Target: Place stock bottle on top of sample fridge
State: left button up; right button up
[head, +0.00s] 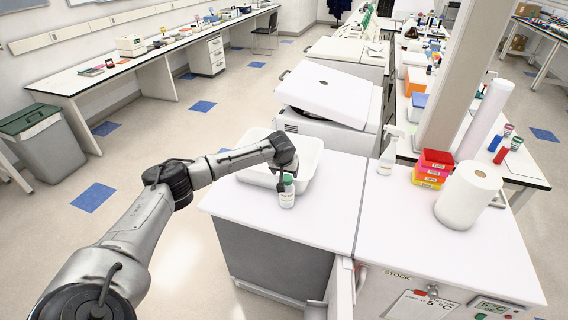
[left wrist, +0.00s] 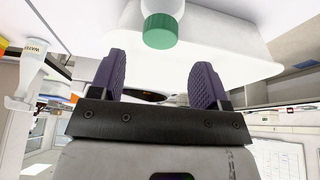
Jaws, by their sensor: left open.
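A small white stock bottle (head: 287,194) with a green cap stands upright on the left white worktop, at the front edge of a white tray. My left gripper (head: 284,174) is just above it, pointing down and open. In the left wrist view the bottle's green cap (left wrist: 161,31) lies past the tips of the open purple fingers (left wrist: 157,75), and nothing is between them. A white fridge-like unit (head: 375,283) at the lower right has a STOCK label and a 5 °C sign. I cannot tell which unit is the sample fridge. My right gripper is not in view.
The white tray (head: 318,177) is behind the bottle. A spray bottle (head: 389,150), stacked coloured boxes (head: 433,169) and a paper roll (head: 468,195) stand on the right worktop. Its front part is clear. A large white machine (head: 330,95) stands behind.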

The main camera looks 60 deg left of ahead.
pick_arm(q)
jog(key=v, duration=0.6)
jog(key=s+d+f+m+h, duration=0.1)
jog(key=s+d+f+m, duration=0.2)
jog(key=d+f, duration=0.5)
jog(key=s+d+f+m+h, duration=0.1)
jog(key=s+d+f+m, duration=0.3)
jog(key=d, duration=0.7)
jog(key=s+d+f+m+h, duration=0.1)
jog(key=d+f+m, duration=0.1)
jog(key=d+f, duration=0.65)
jog(key=s+d+m+h, duration=0.1)
jog(key=s+d+m, duration=0.1)
jog(key=s+d, duration=1)
jog(key=s+r, duration=0.4)
jog(key=s, duration=0.6)
jog(key=shift+s+d+y, duration=0.3)
jog(key=shift+d+y, duration=0.1)
jog(key=shift+d, duration=0.1)
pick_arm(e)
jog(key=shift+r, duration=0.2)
pick_arm(q)
jog(key=shift+f, duration=0.1)
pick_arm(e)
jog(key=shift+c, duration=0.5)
